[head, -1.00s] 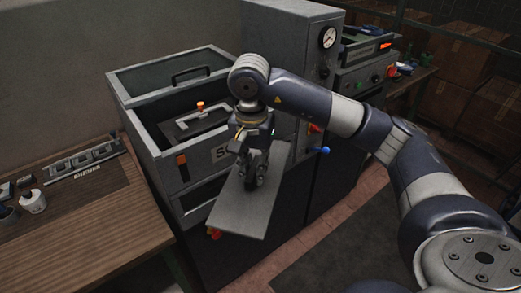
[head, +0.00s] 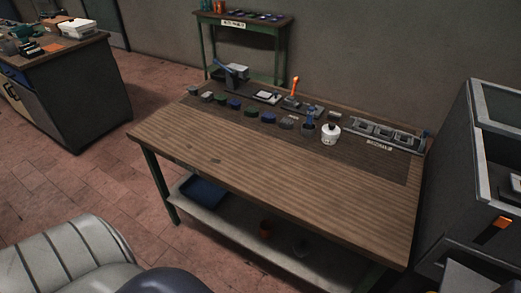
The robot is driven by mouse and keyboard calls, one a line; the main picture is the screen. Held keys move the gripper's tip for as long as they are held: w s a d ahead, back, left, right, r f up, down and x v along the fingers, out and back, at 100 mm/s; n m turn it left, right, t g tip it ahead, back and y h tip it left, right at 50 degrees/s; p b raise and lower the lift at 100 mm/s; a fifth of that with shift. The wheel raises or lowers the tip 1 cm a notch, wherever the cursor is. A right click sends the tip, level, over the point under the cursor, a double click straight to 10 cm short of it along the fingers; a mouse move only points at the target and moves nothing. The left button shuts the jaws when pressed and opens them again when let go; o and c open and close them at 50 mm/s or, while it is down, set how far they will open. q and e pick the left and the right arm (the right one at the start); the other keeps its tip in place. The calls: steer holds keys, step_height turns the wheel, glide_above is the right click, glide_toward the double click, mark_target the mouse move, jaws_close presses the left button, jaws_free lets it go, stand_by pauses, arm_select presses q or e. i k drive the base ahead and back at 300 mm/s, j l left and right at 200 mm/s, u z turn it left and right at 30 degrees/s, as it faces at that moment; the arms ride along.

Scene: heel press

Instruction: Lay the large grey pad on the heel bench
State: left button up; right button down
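A wooden workbench (head: 270,185) with green legs fills the middle of the head view; I cannot tell from any label whether it is the heel bench. A row of small coloured round pieces (head: 235,104) lies along its back half. A flat light grey surface (head: 468,278) shows at the bottom right edge, at the machine's front; it may be part of the large grey pad, but it is cut off and I cannot tell. Neither gripper is in view, so what they hold is hidden.
The bench's front half is bare. A white pot (head: 330,133) and a grey slotted tray (head: 385,134) stand at its back right. The grey machine (head: 485,150) borders its right end. A blue bin (head: 204,190) sits on the lower shelf. Another table (head: 60,75) stands far left.

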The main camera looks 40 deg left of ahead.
mark_target(353, 199)
steer(key=i+j+z, duration=0.1)
steer(key=j, duration=0.25)
steer(key=i+j, duration=0.2)
steer(key=j, duration=0.15)
steer(key=i+j+z, duration=0.15)
steer(key=j, duration=0.2)
steer(key=i+j, duration=0.15)
steer(key=j, duration=0.25)
steer(key=i+j+z, duration=0.15)
steer(key=j, duration=0.2)
steer(key=i+j, duration=0.15)
